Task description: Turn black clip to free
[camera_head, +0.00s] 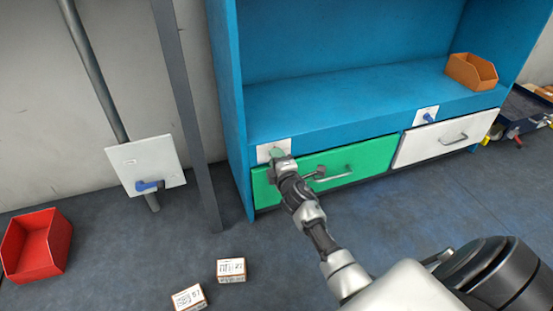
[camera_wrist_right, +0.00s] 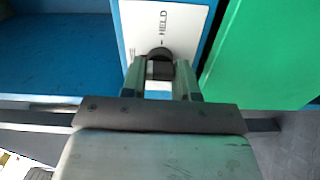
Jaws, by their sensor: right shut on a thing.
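The black clip (camera_wrist_right: 160,54) is a small dark piece on a white plate (camera_wrist_right: 186,18) in the right wrist view. The plate bears the printed word HELD beside a short mark. My right gripper (camera_wrist_right: 160,72) is shut on the clip, one finger on each side. In the head view the same plate (camera_head: 264,154) sits on the blue shelf edge above the green drawer, and my right gripper (camera_head: 282,163) covers the clip there. My left gripper is not in view.
The green drawer (camera_head: 372,158) and white drawer (camera_head: 425,145) are shut, with protruding handles. Another plate has a blue switch (camera_head: 429,116). A grey post (camera_head: 185,110) stands left of the cabinet. Two small boxes (camera_head: 231,270) and a red bin (camera_head: 36,246) are on the floor.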

